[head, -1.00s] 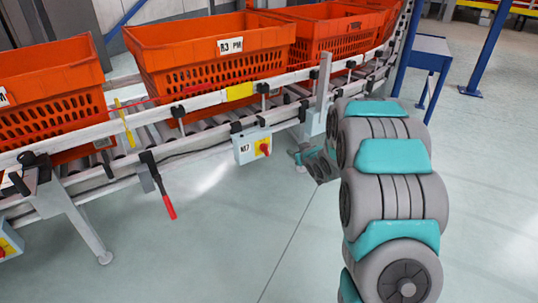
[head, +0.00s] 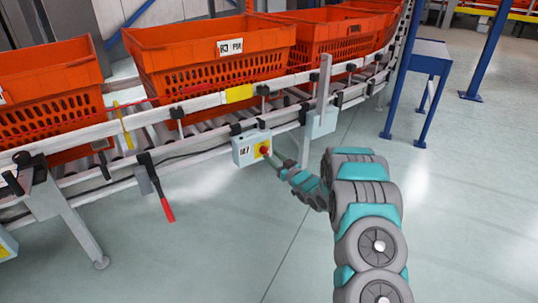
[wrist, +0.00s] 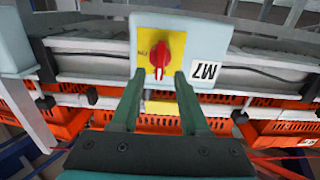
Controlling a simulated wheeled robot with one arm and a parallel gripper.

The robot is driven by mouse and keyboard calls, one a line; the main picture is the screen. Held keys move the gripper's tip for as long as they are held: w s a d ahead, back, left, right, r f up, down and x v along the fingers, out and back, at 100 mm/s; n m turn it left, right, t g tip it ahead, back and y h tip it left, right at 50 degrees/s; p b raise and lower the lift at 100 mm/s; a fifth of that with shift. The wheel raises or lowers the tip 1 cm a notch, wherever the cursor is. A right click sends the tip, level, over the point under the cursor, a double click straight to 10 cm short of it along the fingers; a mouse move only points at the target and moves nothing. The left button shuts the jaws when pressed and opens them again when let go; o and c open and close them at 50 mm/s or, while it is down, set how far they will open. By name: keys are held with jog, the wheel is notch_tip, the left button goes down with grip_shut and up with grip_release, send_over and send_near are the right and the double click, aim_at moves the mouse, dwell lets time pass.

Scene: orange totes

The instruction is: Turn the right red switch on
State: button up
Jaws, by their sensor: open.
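The red rotary switch (wrist: 162,54) sits on a yellow plate on a light grey box (wrist: 190,30) labelled M7. In the wrist view its handle lies upright in the picture. My gripper (wrist: 157,82) is open, with its two green fingers reaching toward the switch, one to each side of its lower end. I cannot tell whether they touch it. In the head view the box (head: 243,150) hangs under the conveyor rail, and my gripper (head: 274,160) is at its right side, partly covering the switch (head: 264,150).
Orange totes (head: 215,58) stand on the roller conveyor behind the box. A red-handled lever (head: 167,208) hangs to the left. A grey conveyor leg (head: 322,90) and another box (head: 321,122) are close to my arm. A blue table (head: 418,62) stands at the right.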

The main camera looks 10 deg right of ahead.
aim_at(268, 152)
jog(key=shift+x, duration=1.55)
grip_shut()
